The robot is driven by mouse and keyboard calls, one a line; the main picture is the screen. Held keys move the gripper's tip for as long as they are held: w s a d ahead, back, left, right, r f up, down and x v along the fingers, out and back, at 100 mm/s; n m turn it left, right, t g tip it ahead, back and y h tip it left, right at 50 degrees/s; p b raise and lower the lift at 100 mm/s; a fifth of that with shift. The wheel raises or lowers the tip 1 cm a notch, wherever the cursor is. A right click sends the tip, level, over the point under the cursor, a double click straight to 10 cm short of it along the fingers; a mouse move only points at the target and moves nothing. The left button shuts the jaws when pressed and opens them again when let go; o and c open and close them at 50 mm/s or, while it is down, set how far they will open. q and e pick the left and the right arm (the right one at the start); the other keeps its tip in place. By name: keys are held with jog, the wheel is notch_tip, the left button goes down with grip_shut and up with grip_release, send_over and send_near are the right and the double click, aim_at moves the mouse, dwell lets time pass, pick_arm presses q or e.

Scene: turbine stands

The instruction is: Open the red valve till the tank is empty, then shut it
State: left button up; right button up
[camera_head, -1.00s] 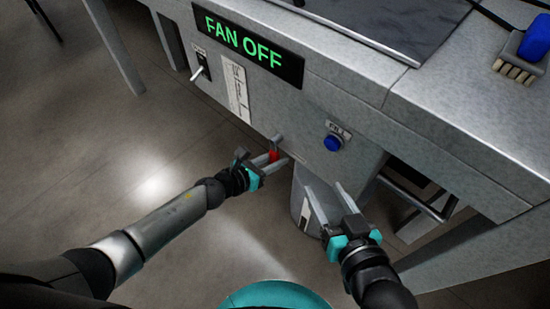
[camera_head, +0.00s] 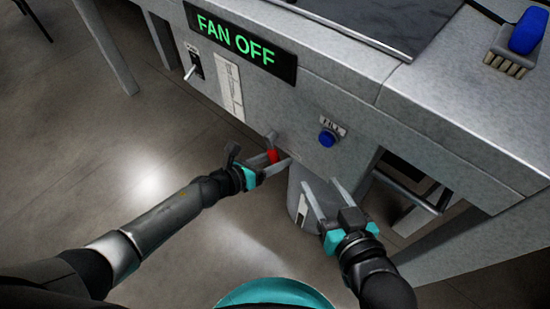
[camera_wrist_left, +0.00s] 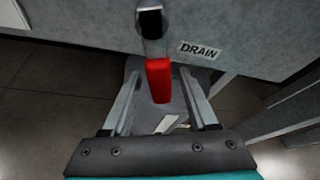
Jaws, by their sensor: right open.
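The red valve handle (camera_head: 272,156) sticks out from the front of the grey stand, under a metal fitting. In the left wrist view the red handle (camera_wrist_left: 159,80) points toward me, beside a DRAIN label (camera_wrist_left: 199,50). My left gripper (camera_head: 269,166) is open, with one finger on each side of the handle. In the left wrist view there is a gap between the handle and each finger. The grey tank (camera_head: 296,187) stands below, with a pale strip on its side; its level cannot be read. My right gripper (camera_head: 318,190) is open and empty in front of the tank.
A blue FILL button (camera_head: 327,138) is on the panel, up and right of the valve. A FAN OFF display (camera_head: 240,42) and a toggle switch (camera_head: 192,68) are at upper left. A blue-handled brush (camera_head: 515,45) lies on the bench top.

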dwell(0.4)
pick_arm(q)
jog(key=shift+p+v, duration=0.4)
jog(key=shift+v, duration=0.45)
jog(key=p+v, duration=0.4)
jog(key=v, duration=0.9)
jog(key=shift+s+a+r, duration=0.15)
jog(key=shift+s+a, duration=0.05)
pick_arm(e)
jog(key=s+d+g+h, duration=0.4)
jog(key=s+d+g, duration=0.2)
jog(key=d+g, duration=0.2)
jog(key=shift+d+f+m, duration=0.3)
jog(key=shift+d+f, duration=0.15)
jog(key=shift+d, duration=0.2)
pick_arm(q)
jog(key=shift+c, duration=0.2)
